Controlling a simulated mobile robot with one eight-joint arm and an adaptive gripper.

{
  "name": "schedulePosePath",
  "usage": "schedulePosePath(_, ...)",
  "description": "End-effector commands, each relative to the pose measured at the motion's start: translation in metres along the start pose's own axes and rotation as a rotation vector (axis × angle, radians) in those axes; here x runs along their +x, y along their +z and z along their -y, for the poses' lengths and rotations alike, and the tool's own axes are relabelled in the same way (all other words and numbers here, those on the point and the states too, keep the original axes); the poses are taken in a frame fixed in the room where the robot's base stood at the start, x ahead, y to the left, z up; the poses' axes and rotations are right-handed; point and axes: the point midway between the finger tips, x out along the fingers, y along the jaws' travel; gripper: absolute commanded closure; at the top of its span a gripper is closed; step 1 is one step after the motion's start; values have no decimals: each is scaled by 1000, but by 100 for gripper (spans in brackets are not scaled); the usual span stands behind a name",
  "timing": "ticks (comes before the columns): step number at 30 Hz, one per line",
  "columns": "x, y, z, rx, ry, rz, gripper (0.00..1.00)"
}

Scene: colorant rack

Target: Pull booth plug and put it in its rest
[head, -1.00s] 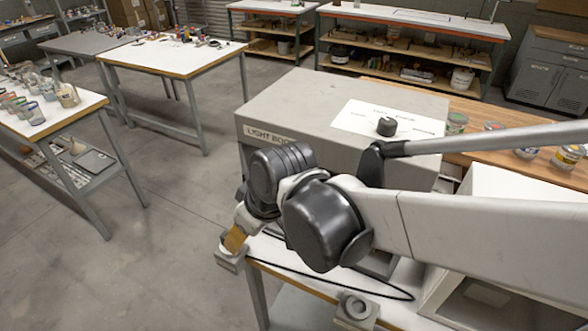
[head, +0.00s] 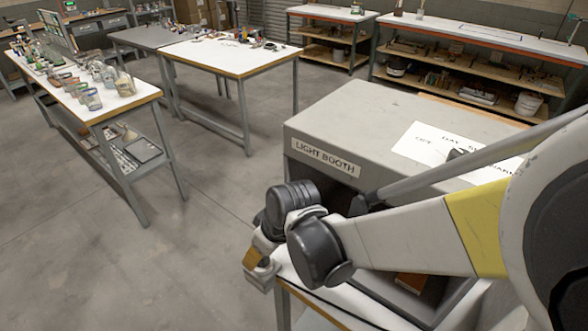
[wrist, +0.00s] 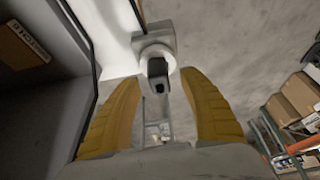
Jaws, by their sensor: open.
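The black plug (wrist: 158,72) shows in the wrist view between my fingers, against a pale grey round fitting (wrist: 154,44). Whether it is fully seated there cannot be told. My gripper (wrist: 162,103) is open, with one yellow finger on each side of the plug and visible gaps to both. In the head view my gripper (head: 256,262) is at the white table's left corner, over a pale block (head: 262,277). My gripper and wrist hide the plug there. The light booth (head: 325,158) stands on the table to the right. The rest cannot be made out now.
In the wrist view a dark booth-like panel (wrist: 40,95) fills the left side and shelving with boxes (wrist: 290,98) is at the right. In the head view, free floor (head: 190,260) lies left of the table. A cup-covered workbench (head: 140,100) stands farther left.

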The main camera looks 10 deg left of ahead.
Motion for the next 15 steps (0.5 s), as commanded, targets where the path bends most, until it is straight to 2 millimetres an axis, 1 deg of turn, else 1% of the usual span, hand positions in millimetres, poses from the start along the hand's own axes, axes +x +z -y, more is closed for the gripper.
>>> schedulePosePath(1, 5, 0, 0, 0, 0, 0, 50)
schedulePosePath(3, 8, 0, 0, 0, 0, 0, 50)
schedulePosePath(12, 9, 0, 0, 0, 0, 0, 50)
schedulePosePath(14, 9, 0, 0, 0, 0, 0, 66)
schedulePosePath(15, 9, 0, 0, 0, 0, 0, 78)
